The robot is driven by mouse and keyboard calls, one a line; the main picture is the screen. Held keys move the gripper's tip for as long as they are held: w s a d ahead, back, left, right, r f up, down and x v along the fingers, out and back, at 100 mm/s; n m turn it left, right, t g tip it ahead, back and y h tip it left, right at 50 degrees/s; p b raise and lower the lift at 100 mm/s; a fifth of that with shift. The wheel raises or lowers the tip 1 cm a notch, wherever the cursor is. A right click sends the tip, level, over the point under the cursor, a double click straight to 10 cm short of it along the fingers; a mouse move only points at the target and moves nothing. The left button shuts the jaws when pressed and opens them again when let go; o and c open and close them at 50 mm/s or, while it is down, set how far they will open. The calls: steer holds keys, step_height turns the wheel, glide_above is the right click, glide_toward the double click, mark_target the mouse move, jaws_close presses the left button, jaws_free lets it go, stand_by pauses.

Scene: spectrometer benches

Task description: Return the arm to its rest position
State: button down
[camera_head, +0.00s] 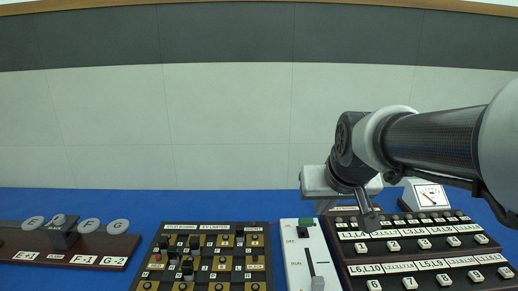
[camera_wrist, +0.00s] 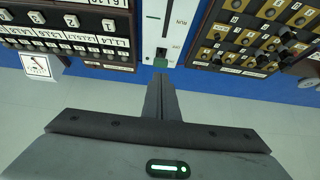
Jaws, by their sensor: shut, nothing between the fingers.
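My gripper (camera_head: 370,221) hangs at the end of my arm, which reaches in from the right in the head view. It is above the right part of the blue bench, between the white switch panel and the right-hand switch bank. In the wrist view my gripper (camera_wrist: 160,78) shows its fingers together, with nothing between them. The fingertips appear near the green block on the white panel (camera_wrist: 152,20); I cannot tell whether they touch it.
The white panel (camera_head: 293,262) has a green block and a lower slider. A dark switch bank (camera_head: 345,262) and a dial meter (camera_head: 430,195) stand right. A peg board (camera_head: 162,232) is centre, a dark rail with discs (camera_head: 100,249) left. The pale wall (camera_head: 170,125) behind is clear.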

steer(key=s+f+g+p, duration=0.1)
steer(key=s+f+g, duration=0.1)
steer(key=s, duration=1.5)
step_height(320, 180, up, 18)
steer(key=p, duration=1.8)
steer(key=shift+a, duration=0.15)
